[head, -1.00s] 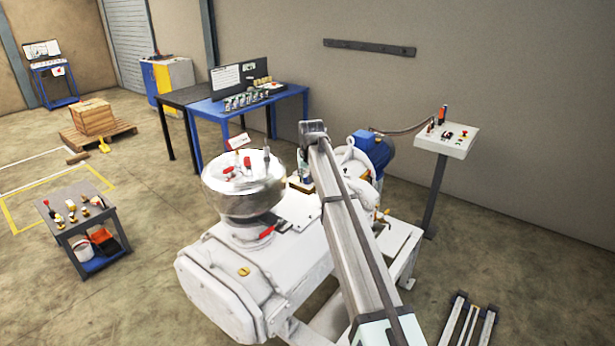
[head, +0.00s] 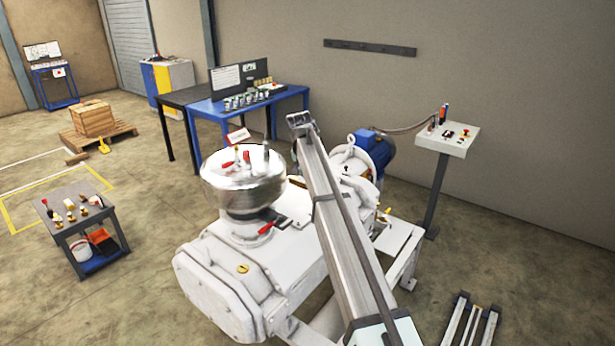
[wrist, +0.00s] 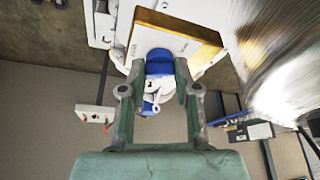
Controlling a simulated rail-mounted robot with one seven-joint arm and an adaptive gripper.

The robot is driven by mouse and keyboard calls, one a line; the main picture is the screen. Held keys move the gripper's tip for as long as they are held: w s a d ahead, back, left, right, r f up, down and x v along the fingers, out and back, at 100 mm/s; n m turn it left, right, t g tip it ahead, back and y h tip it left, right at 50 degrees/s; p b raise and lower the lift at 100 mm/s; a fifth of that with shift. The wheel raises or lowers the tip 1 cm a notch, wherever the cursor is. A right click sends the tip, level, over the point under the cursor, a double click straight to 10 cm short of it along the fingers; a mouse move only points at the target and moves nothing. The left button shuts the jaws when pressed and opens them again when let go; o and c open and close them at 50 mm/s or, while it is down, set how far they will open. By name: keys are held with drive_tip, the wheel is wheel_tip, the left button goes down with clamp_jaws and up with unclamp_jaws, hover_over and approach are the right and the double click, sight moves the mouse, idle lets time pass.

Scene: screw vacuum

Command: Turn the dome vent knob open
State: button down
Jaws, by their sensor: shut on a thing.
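The shiny metal dome (head: 243,198) sits on the white machine in the middle of the head view. Small red-handled fittings (head: 228,164) and an upright metal piece stand on its top; I cannot tell which is the vent knob. In the wrist view the dome (wrist: 287,78) is a blurred bright surface at right.
A blue motor (head: 372,152) is at the machine's back right, and a control pedestal (head: 447,138) stands to the right. A blue bench (head: 205,108) is behind, and a small tool cart (head: 70,215) is at left. Floor between cart and machine is clear.

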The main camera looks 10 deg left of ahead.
drive_tip(key=m+b, duration=0.1)
drive_tip(key=m, duration=0.1)
drive_tip(key=m+h+b, duration=0.1)
drive_tip(key=shift+w+a+f+m+g, duration=0.1)
drive_tip(key=shift+f+m+g, duration=0.1)
drive_tip(key=shift+m+g, duration=0.15)
drive_tip(key=m+g+h+b, duration=0.1)
drive_tip(key=m+b, duration=0.1)
drive_tip(key=m, duration=0.1)
drive_tip(key=shift+a+m, duration=0.1)
drive_tip(key=shift+m, duration=0.25)
drive_tip(key=m+g+h+b, duration=0.1)
drive_tip(key=m+b, duration=0.1)
drive_tip(key=m, duration=0.2)
drive_tip(key=shift+w+b, duration=0.1)
drive_tip(key=shift+b, duration=0.25)
drive_tip(key=shift+r+m+g+b, duration=0.1)
drive_tip(key=shift+m+g+b, duration=0.35)
drive_tip(key=shift+m, duration=0.45)
drive_tip(key=shift+h, duration=0.3)
drive_tip(key=c, duration=0.8)
unclamp_jaws()
drive_tip(key=shift+c, duration=0.2)
drive_tip(key=shift+r, duration=0.1)
